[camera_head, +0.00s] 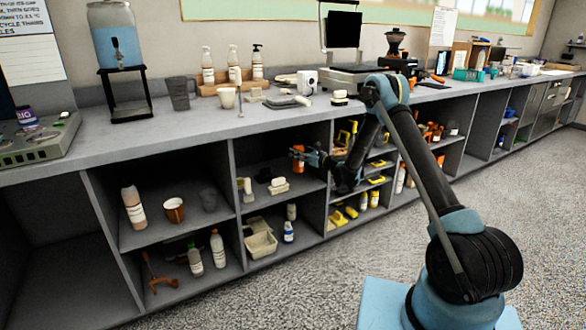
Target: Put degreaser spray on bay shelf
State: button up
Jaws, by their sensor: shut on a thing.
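My gripper (306,157) reaches into the upper compartment of the middle bay under the counter. It is shut on a small orange item with a pale label, which looks like the degreaser spray (297,152). The item is held above the bay shelf (304,184), near the compartment's right side. A gap seems to show beneath it, but whether it touches anything is too small to tell. My gripper and arm hide part of it and the bay's right divider.
On the same shelf, a beige tray (278,186) with a white item stands left of the gripper, beside a small bottle (247,189). The bay to the right holds yellow and orange items. The shelf front below the gripper is clear.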

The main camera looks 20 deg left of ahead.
aim_at(303, 164)
jog(key=shift+f, duration=2.95)
jog(key=o, duration=1.4)
jog(key=v, duration=1.2)
jog(key=shift+s, duration=0.1)
